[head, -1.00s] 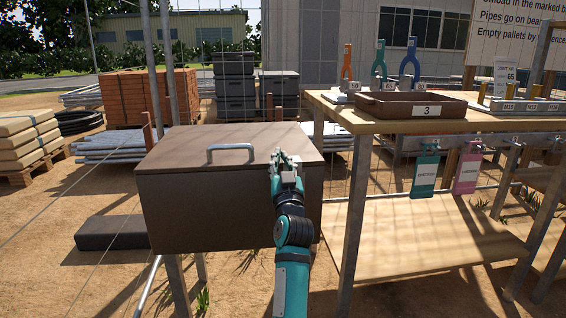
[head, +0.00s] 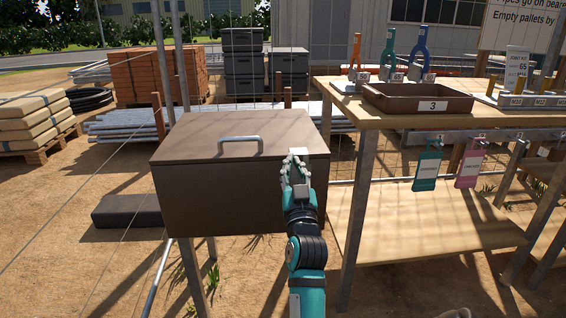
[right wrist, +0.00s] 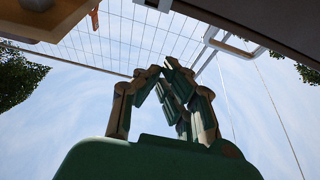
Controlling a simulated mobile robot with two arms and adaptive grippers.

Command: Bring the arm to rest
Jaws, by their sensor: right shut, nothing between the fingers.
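My right arm comes up from the bottom of the head view, and its gripper (head: 296,160) is shut and empty. It stands in front of the right part of a closed brown chest (head: 200,195), and hides a bit of its lid edge. The chest has a metal handle (head: 240,141) on its lid, left of the gripper and apart from it. In the right wrist view the shut fingers (right wrist: 163,68) point up against the sky, with the handle (right wrist: 238,47) at the upper right. My left gripper is not in view.
A wooden workbench (head: 425,115) stands right of the chest, bearing a brown tray marked 3 (head: 418,99) and coloured tools. Teal (head: 428,168) and pink (head: 469,166) tags hang from its front. A low wooden shelf (head: 430,225) is below. A dark slab (head: 128,210) lies on the ground at left.

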